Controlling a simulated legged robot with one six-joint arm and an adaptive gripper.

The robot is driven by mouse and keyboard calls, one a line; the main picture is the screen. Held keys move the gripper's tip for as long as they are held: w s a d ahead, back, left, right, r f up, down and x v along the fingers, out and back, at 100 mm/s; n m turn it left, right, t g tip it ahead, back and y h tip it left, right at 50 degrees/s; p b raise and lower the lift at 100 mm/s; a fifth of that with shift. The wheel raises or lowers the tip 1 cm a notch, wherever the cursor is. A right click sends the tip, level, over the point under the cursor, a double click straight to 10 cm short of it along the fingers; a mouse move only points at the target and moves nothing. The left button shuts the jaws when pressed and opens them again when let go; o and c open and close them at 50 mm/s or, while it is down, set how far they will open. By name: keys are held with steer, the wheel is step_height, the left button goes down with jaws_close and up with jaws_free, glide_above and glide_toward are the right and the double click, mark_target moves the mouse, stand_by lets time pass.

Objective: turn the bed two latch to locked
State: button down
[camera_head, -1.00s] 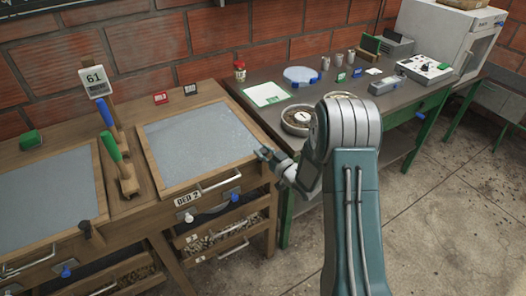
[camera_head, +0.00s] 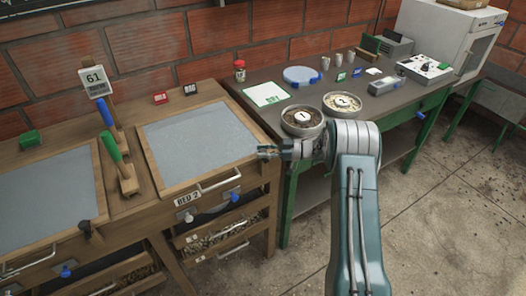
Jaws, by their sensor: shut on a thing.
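Bed two (camera_head: 200,140) is a wooden frame with a grey top and a "BED 2" label (camera_head: 187,199) on its front. My gripper (camera_head: 266,152) is at the bed's right front corner, with its wrist to the right of it and nearly level. It is shut on a small dark piece at the frame's edge, which appears to be the bed two latch. The fingers mostly hide this piece, so its exact angle cannot be read. A similar dark latch (camera_head: 86,229) shows on the left bed's front.
Bed two's front has a metal handle (camera_head: 220,183), a white knob (camera_head: 188,216) and a blue knob (camera_head: 234,197). Two round pans (camera_head: 302,118) stand on the dark bench close behind my wrist.

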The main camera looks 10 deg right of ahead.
steer(key=shift+w+n+g, duration=0.15)
steer(key=shift+n+g, duration=0.45)
steer(key=shift+g, duration=0.4)
steer(key=shift+r+g, duration=0.1)
steer(key=shift+g, duration=0.2)
steer(key=shift+c, duration=1.9)
jaws_free()
steer(key=shift+d, duration=0.1)
steer(key=d, duration=1.2)
steer(key=shift+s, duration=0.35)
